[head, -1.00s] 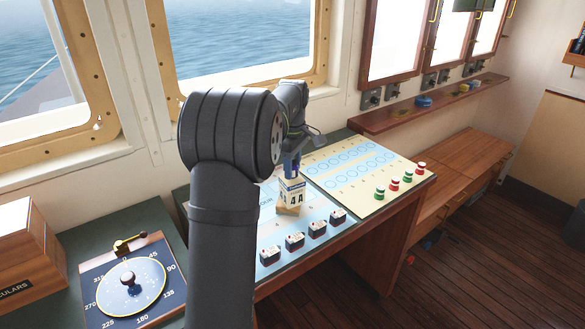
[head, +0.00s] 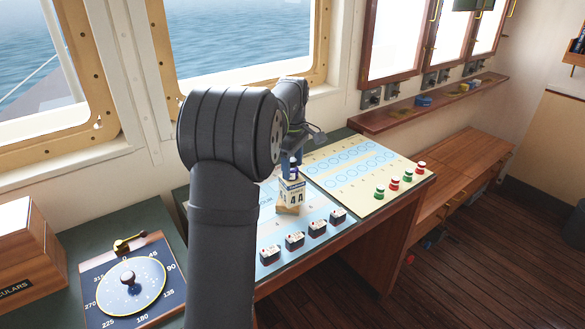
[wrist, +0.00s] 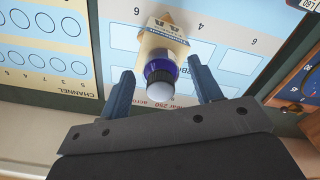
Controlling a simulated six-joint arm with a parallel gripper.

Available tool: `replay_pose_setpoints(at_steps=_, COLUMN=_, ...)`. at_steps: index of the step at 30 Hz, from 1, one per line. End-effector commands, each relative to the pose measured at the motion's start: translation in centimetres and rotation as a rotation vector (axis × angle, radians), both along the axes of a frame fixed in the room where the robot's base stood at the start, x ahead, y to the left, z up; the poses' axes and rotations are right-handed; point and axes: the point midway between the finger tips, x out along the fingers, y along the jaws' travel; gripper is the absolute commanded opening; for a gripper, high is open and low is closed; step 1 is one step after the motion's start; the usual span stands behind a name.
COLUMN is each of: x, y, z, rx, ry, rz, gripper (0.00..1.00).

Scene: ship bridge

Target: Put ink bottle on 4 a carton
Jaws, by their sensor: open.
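The ink bottle (head: 292,174), dark blue with a pale-topped cap, stands on top of the cream and blue carton (head: 290,196) marked 4 A. In the wrist view the bottle (wrist: 159,72) appears upright on the carton (wrist: 166,39), close to its middle. My gripper (wrist: 159,68) is open. Its two blue fingers are on either side of the bottle, with a visible gap on both sides.
Several small dark labelled boxes (head: 295,241) line the front of the blue sheet. Red and green capped pieces (head: 393,185) stand on the cream channel chart (head: 350,165) to the right. A round compass plotter (head: 131,287) lies at the left. The chart's blue circles are empty.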

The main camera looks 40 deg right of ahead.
Motion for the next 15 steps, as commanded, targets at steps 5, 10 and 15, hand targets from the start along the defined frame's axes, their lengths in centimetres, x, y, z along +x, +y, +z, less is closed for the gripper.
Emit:
replay_pose_setpoints(at_steps=5, x=0.0, y=0.0, z=3.9, rx=-0.004, ry=-0.003, rz=0.0, gripper=0.58)
replay_pose_setpoints(at_steps=10, x=0.0, y=0.0, z=7.4, rx=-0.002, ry=-0.002, rz=0.0, gripper=0.58)
replay_pose_setpoints(at_steps=15, x=0.0, y=0.0, z=9.8, rx=-0.001, ry=0.0, rz=0.0, gripper=0.58)
